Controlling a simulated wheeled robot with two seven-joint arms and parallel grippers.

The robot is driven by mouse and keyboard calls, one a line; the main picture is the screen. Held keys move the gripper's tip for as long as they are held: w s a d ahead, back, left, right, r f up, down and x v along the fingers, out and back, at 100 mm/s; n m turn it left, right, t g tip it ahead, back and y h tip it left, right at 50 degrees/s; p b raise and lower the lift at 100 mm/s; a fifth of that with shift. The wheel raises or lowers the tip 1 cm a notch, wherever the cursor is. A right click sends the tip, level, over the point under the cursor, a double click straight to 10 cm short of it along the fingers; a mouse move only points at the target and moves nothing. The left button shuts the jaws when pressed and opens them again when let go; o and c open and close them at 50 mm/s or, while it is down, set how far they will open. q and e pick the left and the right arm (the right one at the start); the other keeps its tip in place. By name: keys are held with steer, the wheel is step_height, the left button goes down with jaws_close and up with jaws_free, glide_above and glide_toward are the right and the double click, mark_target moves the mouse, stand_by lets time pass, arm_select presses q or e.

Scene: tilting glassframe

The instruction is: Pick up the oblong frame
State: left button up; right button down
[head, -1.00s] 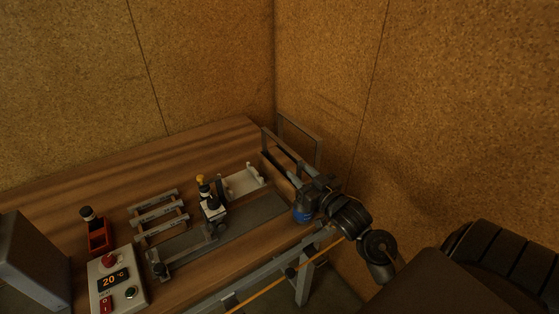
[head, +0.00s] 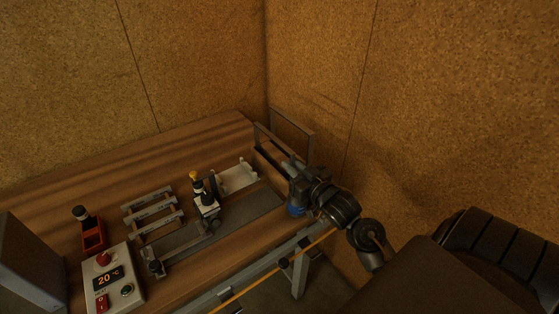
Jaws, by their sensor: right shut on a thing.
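The oblong frame (head: 293,112), a thin grey rectangular frame, stands at the far right end of the wooden bench, by the corner of the walls. Its lower near part is hidden behind my right gripper and wrist. My right gripper (head: 289,165) reaches in from the right over the bench end and is shut on the frame; its fingers are small and dark here, and the exact contact is hard to see. My left gripper is not in view.
On the bench (head: 60,185) are a grey slatted rack (head: 152,212), a clamp fixture (head: 206,205), a white holder (head: 238,178), a red device (head: 92,234) and a control box (head: 112,278) reading 20 °C. Cork-like walls (head: 330,70) stand close behind and to the right.

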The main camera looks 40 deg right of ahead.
step_height(320, 180, up, 10)
steer(key=shift+r+p, duration=0.1)
steer(key=shift+p, duration=0.3)
stand_by(0.6)
